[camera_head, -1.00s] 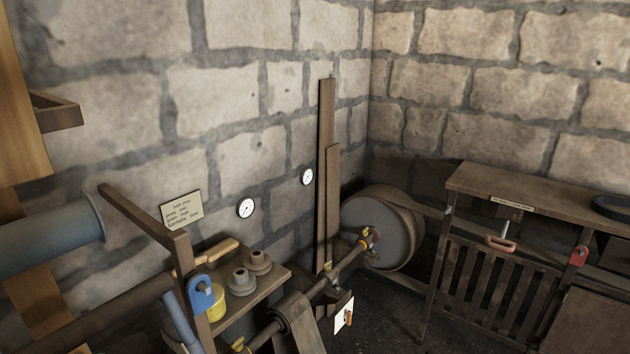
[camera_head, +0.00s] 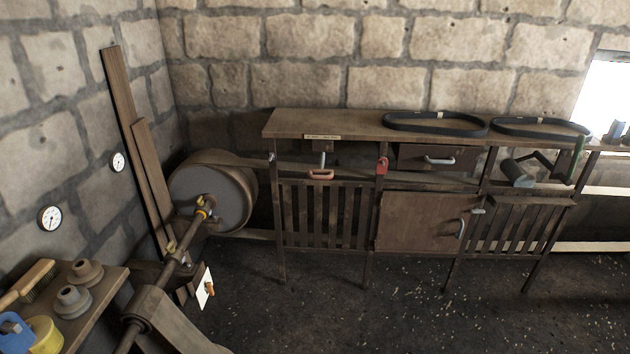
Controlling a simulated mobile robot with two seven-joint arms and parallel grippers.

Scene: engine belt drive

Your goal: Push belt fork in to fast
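A wooden bench (camera_head: 346,122) stands along the back wall. Under its top, below a small label plate (camera_head: 322,137) too small to read, is a handle with a reddish-brown grip (camera_head: 320,174) on a metal rod, which may be the belt fork. A flat belt (camera_head: 340,172) runs from the large drum (camera_head: 212,195) at the left behind the bench front. A red padlock-like piece (camera_head: 382,166) hangs on a post to the right of the handle. Neither of my grippers shows in the head view.
A shaft (camera_head: 178,255) and a small shelf with conical weights (camera_head: 85,272) and a yellow pot (camera_head: 46,335) fill the lower left. Black belt loops (camera_head: 434,124) lie on the bench top. A cabinet door (camera_head: 415,221) sits below. The floor (camera_head: 340,315) before the bench is clear.

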